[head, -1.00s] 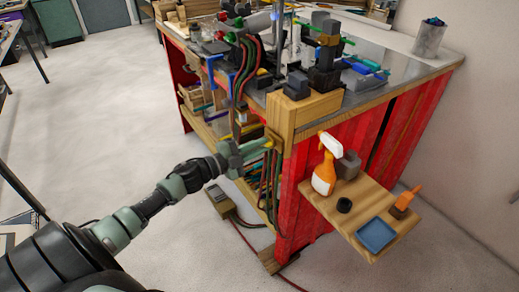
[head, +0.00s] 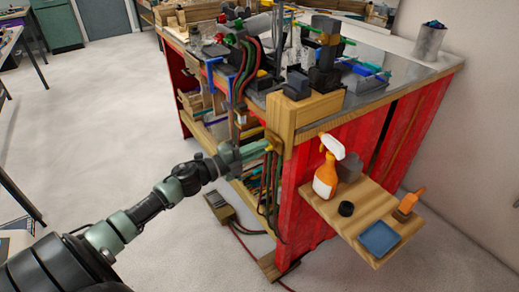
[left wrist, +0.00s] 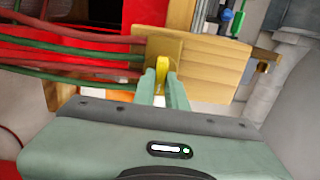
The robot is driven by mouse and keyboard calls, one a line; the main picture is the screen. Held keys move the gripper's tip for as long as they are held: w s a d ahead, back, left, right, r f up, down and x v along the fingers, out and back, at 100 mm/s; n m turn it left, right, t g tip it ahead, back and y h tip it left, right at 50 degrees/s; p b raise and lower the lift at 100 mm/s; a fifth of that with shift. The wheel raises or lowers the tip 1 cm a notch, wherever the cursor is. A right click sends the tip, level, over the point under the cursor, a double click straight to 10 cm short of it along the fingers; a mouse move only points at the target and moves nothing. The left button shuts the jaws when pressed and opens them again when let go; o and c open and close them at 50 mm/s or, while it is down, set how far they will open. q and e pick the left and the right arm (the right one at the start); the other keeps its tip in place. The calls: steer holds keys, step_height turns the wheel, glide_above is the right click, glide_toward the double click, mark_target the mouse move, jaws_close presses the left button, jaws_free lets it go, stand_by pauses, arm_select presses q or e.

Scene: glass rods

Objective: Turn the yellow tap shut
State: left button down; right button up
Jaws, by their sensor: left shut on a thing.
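The yellow tap (left wrist: 162,68) shows in the left wrist view between my left gripper's fingertips, in front of a brass-coloured plate on a wooden block (left wrist: 205,65). My left gripper (left wrist: 165,86) is shut on the tap. In the head view my left gripper (head: 262,146) reaches the near corner of the workbench, just below the wooden block (head: 305,115). There the tap is mostly hidden by the fingers and is hard to make out. My right gripper is not in view.
Red and green hoses (left wrist: 70,50) run close to the tap. The red workbench (head: 330,165) carries tools on top. A side shelf (head: 375,210) holds an orange spray bottle (head: 326,178), a blue tray (head: 379,238) and a brush (head: 408,203). A grey box (head: 219,205) stands on the floor.

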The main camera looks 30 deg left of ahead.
arm_select(q)
steer(key=shift+f, duration=0.1)
steer(key=c, duration=1.4)
jaws_free()
steer(key=shift+c, duration=0.2)
steer(key=b+v, duration=0.1)
steer(key=v, duration=0.7)
